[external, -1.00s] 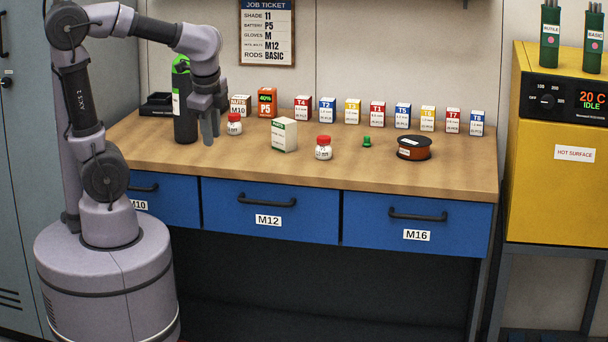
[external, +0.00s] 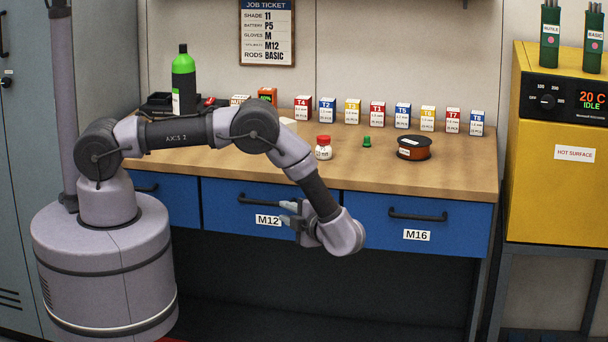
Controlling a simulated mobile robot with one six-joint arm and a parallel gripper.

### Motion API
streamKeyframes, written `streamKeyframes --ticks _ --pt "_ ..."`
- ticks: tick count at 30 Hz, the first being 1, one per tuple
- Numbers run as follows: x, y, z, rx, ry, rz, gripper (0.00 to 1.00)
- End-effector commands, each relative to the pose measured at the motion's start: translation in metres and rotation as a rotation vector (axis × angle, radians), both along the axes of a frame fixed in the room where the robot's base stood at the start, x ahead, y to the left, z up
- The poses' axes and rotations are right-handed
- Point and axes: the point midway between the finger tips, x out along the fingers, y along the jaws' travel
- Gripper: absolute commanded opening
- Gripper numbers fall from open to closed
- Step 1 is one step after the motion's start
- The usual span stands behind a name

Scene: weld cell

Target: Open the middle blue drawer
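The middle blue drawer (external: 225,220), labelled M12, is closed under the bench top. Its dark bar handle (external: 262,200) runs across the upper front, and its right end is close to my gripper. My gripper (external: 286,212) is in front of the drawer's right half, with its fingers pointing left toward the handle and the label. The two fingers look spread apart with nothing between them. I cannot tell whether a finger touches the handle.
The M16 drawer (external: 460,230) and the M10 drawer (external: 175,190) are closed on either side. The bench top (external: 455,175) holds small boxes, a red-capped jar (external: 324,148), a spool (external: 414,148) and a green bottle (external: 184,80). A yellow oven (external: 535,190) stands at right.

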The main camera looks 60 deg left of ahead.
Motion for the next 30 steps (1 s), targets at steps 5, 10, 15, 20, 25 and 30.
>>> streamKeyframes --ticks 5,10,15,20,25,30 --pt "-0.001 0.047 -0.009 0.0 0.0 0.004 0.22" --pt "-0.001 0.082 -0.014 -0.003 -0.002 0.004 0.22" --pt "-0.001 0.102 -0.016 -0.002 -0.003 0.003 0.22" --pt "-0.001 0.109 -0.016 -0.002 -0.003 0.002 0.22" --pt "-0.001 0.11 -0.016 -0.002 -0.004 0.002 0.22" --pt "-0.001 0.109 -0.016 -0.002 -0.004 0.002 0.0"
